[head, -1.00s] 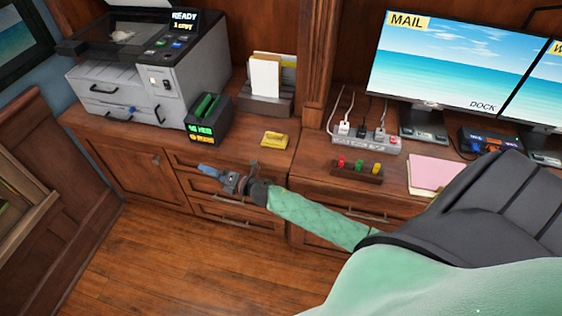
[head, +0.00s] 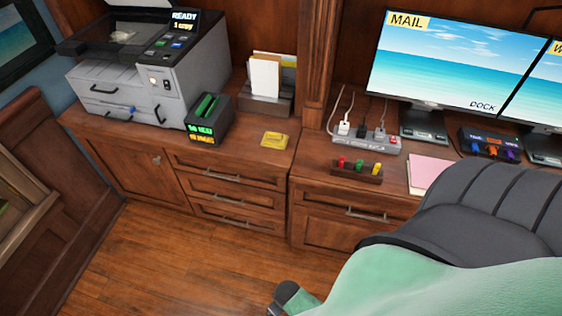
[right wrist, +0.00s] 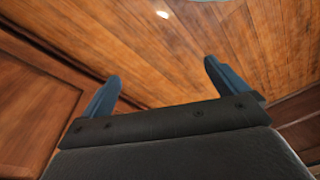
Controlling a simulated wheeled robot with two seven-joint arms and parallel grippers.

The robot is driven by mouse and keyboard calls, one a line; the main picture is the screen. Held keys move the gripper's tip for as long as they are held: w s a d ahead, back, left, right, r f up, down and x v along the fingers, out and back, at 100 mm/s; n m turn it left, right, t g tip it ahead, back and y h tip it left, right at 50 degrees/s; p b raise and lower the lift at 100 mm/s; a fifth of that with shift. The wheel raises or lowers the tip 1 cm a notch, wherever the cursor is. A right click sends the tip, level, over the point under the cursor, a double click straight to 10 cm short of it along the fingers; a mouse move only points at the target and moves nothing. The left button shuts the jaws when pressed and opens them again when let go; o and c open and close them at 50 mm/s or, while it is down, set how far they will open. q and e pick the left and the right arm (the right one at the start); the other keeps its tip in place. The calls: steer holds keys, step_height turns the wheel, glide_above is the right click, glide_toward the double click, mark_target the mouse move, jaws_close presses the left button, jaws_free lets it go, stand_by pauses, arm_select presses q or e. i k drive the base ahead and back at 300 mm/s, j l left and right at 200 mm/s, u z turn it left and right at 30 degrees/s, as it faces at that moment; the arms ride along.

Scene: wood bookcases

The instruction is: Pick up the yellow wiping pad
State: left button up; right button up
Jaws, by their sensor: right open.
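The yellow wiping pad (head: 274,140) lies flat on the wooden counter in the head view, right of the small black box with green and orange lettering and near the counter's front edge. Nothing touches it. My right gripper (right wrist: 162,75) shows in the right wrist view with its two blue fingers apart and nothing between them. Wooden floorboards and a wood panel show beyond the fingers; the pad is not in that view. My left gripper is not in view.
A grey printer (head: 150,75), the black box (head: 208,118) and a paper holder (head: 266,100) stand around the pad. A rack with coloured pieces (head: 356,170) and a power strip (head: 366,142) are to its right. Closed drawers (head: 225,178) lie below. The counter in front of the printer is clear.

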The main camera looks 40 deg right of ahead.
mark_target(279, 142)
steer(key=k+l+z, duration=0.3)
steer(key=l, duration=0.5)
steer(key=l+z, duration=0.3)
steer(key=l, duration=0.45)
steer(key=k+l+z, duration=0.1)
steer(key=l+z, duration=0.2)
steer(key=l, duration=0.6)
